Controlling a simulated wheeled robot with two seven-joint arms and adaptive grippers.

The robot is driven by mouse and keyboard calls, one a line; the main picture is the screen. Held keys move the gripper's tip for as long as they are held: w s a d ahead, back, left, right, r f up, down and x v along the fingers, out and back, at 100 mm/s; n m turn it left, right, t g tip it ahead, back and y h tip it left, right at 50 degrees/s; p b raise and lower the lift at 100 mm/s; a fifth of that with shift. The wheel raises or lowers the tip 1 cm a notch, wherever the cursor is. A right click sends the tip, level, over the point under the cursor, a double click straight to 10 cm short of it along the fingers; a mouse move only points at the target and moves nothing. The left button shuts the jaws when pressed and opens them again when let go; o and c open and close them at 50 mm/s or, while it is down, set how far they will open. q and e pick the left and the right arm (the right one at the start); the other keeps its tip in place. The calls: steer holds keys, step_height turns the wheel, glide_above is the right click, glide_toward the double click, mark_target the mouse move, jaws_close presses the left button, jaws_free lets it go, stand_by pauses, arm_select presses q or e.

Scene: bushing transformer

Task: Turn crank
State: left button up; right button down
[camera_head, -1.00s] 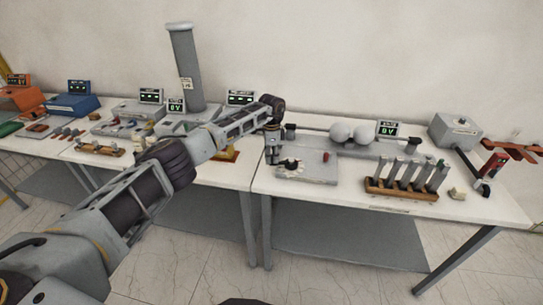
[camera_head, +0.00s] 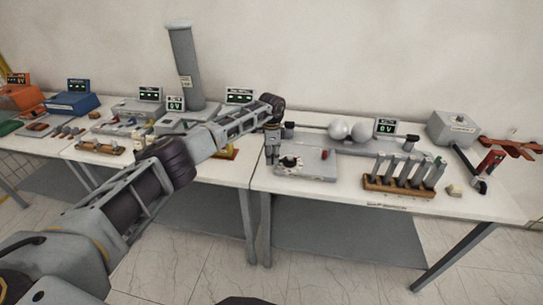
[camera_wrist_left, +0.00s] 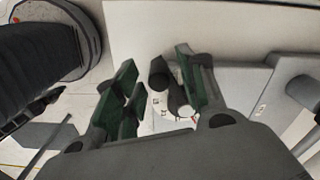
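My left gripper (camera_head: 271,158) points down at the left end of a flat grey panel (camera_head: 318,171) on the right-hand table. In the left wrist view my left gripper (camera_wrist_left: 157,72) is open, its two green-padded fingers spread apart. A black knob or handle (camera_wrist_left: 158,72) over a white round dial (camera_wrist_left: 168,106) shows between the fingers; I see no clear contact. The black knob (camera_head: 290,161) also shows on the panel beside the gripper in the head view. I cannot tell for sure whether this part is the crank. My right gripper is not in view.
A wooden rack (camera_head: 398,185) with several upright grey pieces stands right of the panel. Two pale spheres (camera_head: 340,130) and a display (camera_head: 385,127) are behind it. A grey box (camera_head: 453,127) and a red device (camera_head: 491,161) stand farther right. Other instruments fill the left table.

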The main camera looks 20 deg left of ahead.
arm_select(q)
steer(key=shift+a, duration=0.1)
step_height(320, 180, up, 12)
stand_by(1.0)
